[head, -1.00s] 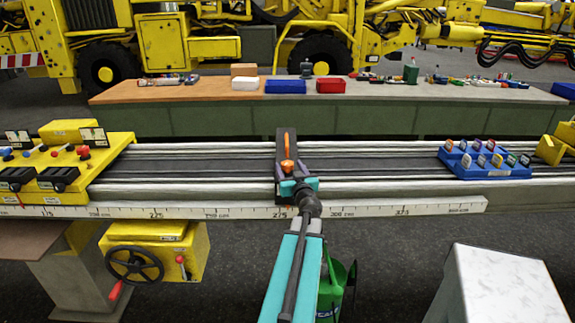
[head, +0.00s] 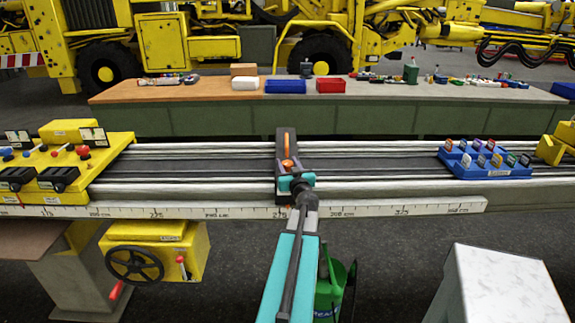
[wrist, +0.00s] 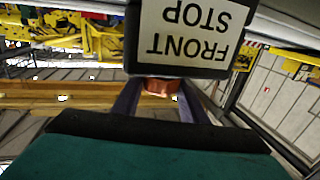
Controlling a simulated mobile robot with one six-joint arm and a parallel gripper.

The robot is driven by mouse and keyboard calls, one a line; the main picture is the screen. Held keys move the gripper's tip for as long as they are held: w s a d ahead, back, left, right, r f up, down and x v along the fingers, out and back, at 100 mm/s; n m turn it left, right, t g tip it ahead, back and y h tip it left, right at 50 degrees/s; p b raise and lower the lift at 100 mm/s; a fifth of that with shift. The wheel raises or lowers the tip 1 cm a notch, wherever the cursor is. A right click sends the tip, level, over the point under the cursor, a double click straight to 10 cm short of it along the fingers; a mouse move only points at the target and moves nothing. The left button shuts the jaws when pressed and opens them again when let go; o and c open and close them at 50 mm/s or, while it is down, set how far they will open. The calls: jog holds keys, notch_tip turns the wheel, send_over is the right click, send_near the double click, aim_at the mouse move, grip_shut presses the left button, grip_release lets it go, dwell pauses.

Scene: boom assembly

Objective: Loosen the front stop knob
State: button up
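The front stop (head: 281,143) is a dark block across the rail, with an orange strip on top and an orange knob (head: 288,164) on its near side. In the wrist view, its white label reads FRONT STOP (wrist: 195,28) upside down and slightly tilted. The orange-brown knob (wrist: 160,84) is just below the label. My gripper (head: 291,171) is at the knob, coming from the near side. In the wrist view its two dark fingers (wrist: 160,92) lie left and right of the knob, very close to it. I cannot tell whether they press on it.
A measuring scale (head: 350,210) runs along the rail's front edge. A blue rack (head: 490,173) with coloured pieces stands right on the rail; a yellow control unit (head: 100,140) stands left. A white block (head: 495,285) and a green container (head: 335,285) are nearer.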

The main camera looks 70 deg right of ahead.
jog(key=shift+d+r+p, duration=0.1)
jog(key=shift+r+p, duration=0.05)
jog(key=shift+p, duration=0.65)
jog(key=shift+c, duration=0.5)
jog(key=n+t+y+p, duration=0.1)
jog(key=p, duration=0.2)
jog(key=shift+n+t+y+p, duration=0.3)
jog(key=shift+t+p, duration=0.1)
jog(key=n+t+y+p, duration=0.2)
jog(key=p, duration=0.2)
jog(key=shift+d+r, duration=0.1)
jog(key=shift+n+t+y+p, duration=0.3)
jog(key=shift+t+y+p, duration=0.1)
jog(key=shift+y+p, duration=0.15)
jog(key=o, duration=1)
jog(key=shift+f, duration=0.2)
jog(key=shift+o, duration=0.2)
jog(key=shift+a, duration=0.2)
